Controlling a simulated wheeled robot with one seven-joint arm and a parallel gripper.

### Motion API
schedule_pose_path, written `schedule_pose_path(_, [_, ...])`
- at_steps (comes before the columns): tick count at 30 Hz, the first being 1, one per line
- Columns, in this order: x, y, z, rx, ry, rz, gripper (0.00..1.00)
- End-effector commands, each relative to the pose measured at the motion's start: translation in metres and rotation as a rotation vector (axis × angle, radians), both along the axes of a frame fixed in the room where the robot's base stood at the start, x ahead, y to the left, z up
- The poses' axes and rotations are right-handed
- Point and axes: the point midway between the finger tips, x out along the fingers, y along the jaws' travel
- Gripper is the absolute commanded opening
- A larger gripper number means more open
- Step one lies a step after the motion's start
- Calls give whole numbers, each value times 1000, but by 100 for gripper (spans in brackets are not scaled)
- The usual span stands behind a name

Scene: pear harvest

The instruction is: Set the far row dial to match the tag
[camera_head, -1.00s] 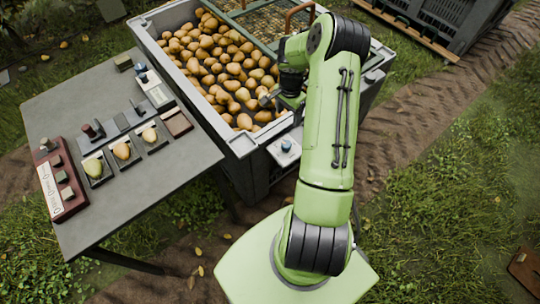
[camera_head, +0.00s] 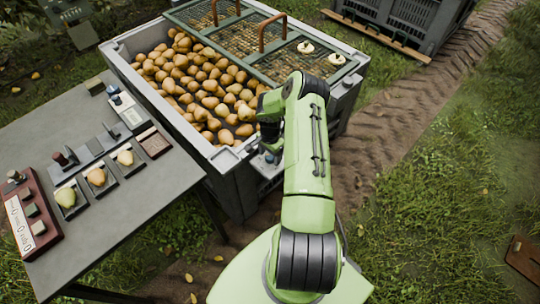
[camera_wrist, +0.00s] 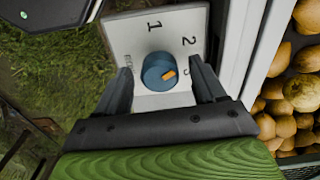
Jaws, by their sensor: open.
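A blue dial knob (camera_wrist: 153,68) with an orange pointer mark sits on a pale plate (camera_wrist: 125,35). The plate carries the numbers 1, 2 and 3, plus small unreadable lettering at left. The orange mark is on the knob's right side, toward the 3. In the head view the dial (camera_head: 269,158) is on the bin's near side, partly hidden by my arm. My gripper (camera_wrist: 163,82) is open, its two fingers either side of the knob; whether they touch it I cannot tell. I cannot make out which tag belongs to this dial.
The grey bin (camera_head: 228,158) of pears stands behind the dial, with a green mesh rack (camera_head: 215,45) across it. A table (camera_head: 130,205) at left holds trays of pears, a red counter box (camera_head: 47,232) and another blue-knobbed device (camera_head: 127,110). Grass lies right.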

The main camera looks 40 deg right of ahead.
Motion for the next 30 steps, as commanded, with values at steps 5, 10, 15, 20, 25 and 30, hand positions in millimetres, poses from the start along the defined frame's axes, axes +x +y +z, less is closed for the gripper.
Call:
schedule_pose_path(5, [0, 0, 1, 0, 0, 0, 70])
schedule_pose_path(10, [0, 0, 1, 1, 0, 0, 44])
schedule_pose_path(15, [0, 0, 1, 1, 0, 0, 18])
schedule_pose_path(20, [0, 0, 1, 1, 0, 5, 14])
schedule_pose_path(25, [0, 1, 1, 2, 0, 41, 14])
schedule_pose_path(30, [0, 0, 0, -1, 1, 128, 14])
